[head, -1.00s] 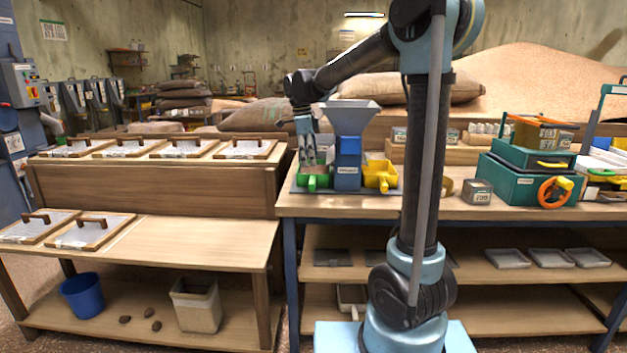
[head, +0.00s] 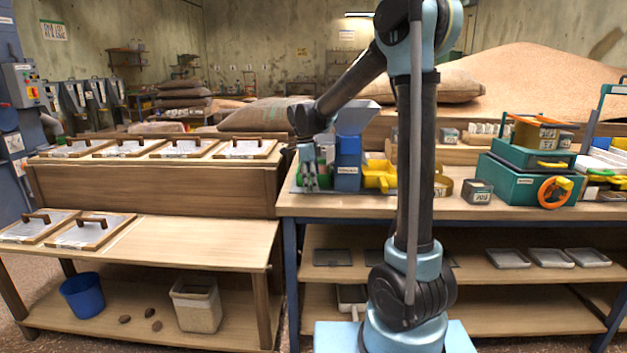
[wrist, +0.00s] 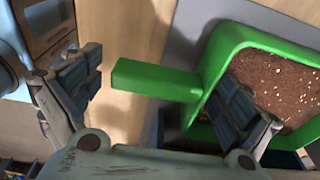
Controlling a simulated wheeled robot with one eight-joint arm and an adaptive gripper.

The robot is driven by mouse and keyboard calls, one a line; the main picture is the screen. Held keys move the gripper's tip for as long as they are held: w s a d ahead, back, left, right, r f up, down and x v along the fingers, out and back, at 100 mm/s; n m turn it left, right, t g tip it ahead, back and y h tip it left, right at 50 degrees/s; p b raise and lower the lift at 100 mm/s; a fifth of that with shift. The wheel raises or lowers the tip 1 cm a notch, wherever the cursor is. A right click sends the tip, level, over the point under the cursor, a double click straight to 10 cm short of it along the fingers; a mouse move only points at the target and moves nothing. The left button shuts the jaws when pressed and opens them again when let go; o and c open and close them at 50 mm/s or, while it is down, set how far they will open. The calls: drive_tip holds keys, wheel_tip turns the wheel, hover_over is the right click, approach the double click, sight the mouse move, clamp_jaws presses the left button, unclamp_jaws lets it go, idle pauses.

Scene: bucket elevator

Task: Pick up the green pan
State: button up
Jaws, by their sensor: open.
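The green pan (wrist: 212,72) holds brown grainy stuff, and its straight handle (wrist: 150,80) points left in the wrist view. In the head view the green pan (head: 323,172) is on the left of the blue hopper stand, partly hidden by my gripper (head: 309,182). In the wrist view my gripper (wrist: 160,85) is open, with one finger left of the handle's end and the other overlapping the pan's near side. The handle shows between the fingers. I cannot tell whether either finger touches the pan.
The blue hopper stand (head: 347,178) is close on the right of the pan, with a yellow pan (head: 380,176) beyond it. A lower wooden bench (head: 150,190) with lidded trays stands left. A teal box (head: 522,185) is farther right on the table.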

drive_tip(key=shift+c, duration=0.6)
drive_tip(key=c, duration=1.7)
